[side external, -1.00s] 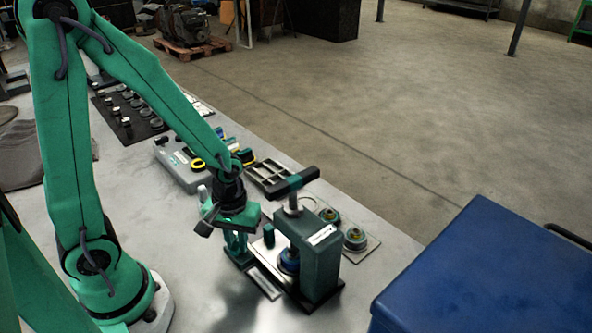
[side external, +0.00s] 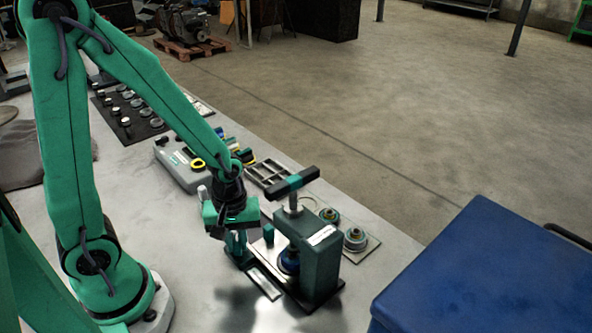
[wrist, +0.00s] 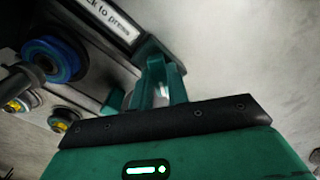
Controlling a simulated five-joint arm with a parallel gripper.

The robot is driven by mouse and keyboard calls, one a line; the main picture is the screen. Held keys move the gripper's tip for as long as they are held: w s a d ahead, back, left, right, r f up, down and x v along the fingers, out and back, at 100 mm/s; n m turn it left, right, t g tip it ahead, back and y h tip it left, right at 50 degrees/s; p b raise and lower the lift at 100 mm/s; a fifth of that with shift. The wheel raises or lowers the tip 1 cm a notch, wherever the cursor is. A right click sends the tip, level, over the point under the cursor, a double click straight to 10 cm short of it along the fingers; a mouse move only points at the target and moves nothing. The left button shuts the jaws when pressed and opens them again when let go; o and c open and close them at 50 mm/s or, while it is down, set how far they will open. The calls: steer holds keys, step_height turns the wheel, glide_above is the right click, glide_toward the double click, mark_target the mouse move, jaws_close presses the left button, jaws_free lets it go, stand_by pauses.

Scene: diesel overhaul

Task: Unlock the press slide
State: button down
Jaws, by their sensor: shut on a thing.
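The press (side external: 320,262) stands on the bench with a dark green frame and a T-handle (side external: 292,184) on top. A blue round part (side external: 288,260) sits under its frame, and it also shows in the wrist view (wrist: 62,58). A white label (wrist: 104,18) ending in "ck to press" lies on the press base beside my gripper. My gripper (side external: 238,256) is low at the left end of the base, pointing down. Its fingers (wrist: 162,88) are shut on a small lock piece at the base's end, mostly hidden by the fingers and gripper body.
A plate (side external: 366,246) with round blue-green parts lies behind the press. A grey case (side external: 180,168), a slotted tray (side external: 268,172) and a black mat (side external: 128,118) lie farther back. A blue box (side external: 480,265) stands at right. The front bench is clear.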

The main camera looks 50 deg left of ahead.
steer(key=shift+n, duration=1.7)
steer(key=n, duration=0.3)
steer(key=c, duration=1.4)
jaws_free()
steer(key=shift+o, duration=0.2)
steer(key=shift+r, duration=2.75)
steer(key=shift+r, duration=0.2)
